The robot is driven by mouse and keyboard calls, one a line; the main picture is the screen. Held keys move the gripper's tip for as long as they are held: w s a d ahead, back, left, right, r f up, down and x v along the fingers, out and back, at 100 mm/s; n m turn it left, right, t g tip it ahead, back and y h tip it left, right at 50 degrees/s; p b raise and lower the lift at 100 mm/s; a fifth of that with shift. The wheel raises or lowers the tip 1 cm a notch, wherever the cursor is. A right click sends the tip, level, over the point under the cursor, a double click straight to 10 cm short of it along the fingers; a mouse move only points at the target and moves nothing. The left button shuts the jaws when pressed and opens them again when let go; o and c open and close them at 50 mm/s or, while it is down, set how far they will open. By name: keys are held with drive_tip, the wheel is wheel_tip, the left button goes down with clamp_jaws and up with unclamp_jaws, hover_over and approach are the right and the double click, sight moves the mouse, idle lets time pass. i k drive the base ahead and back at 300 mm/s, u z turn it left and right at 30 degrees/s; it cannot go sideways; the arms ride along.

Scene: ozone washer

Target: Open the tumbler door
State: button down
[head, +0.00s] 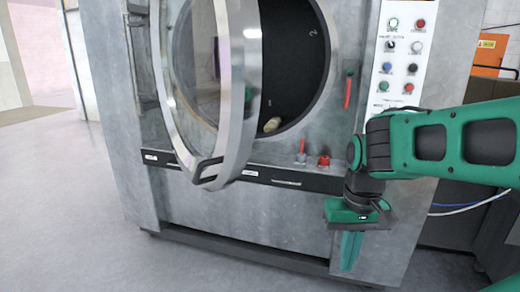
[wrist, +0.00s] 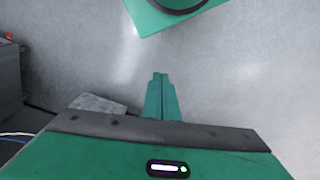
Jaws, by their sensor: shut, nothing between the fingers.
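The tumbler door (head: 238,75) is a round glass door with a thick metal rim. In the head view it stands swung partly open toward me, hinged on the left side of the washer (head: 210,220). Its dark handle (head: 208,168) is at the lower edge of the rim. The dark drum opening (head: 295,60) shows to the right of the door. My gripper (head: 349,254) is below and to the right of the door, apart from it, in front of the lower right of the washer. In the wrist view my gripper's green fingers (wrist: 160,80) are together and empty.
A control panel (head: 402,50) with several buttons is on the washer's upper right. Red-handled items (head: 323,161) sit below the opening. A pale object (head: 271,125) lies at the opening's lower edge. The floor (head: 70,210) at left is clear.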

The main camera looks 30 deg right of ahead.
sight(238, 21)
drive_tip(key=z, duration=2.1)
drive_tip(key=i, duration=0.65)
drive_tip(key=u, duration=2.35)
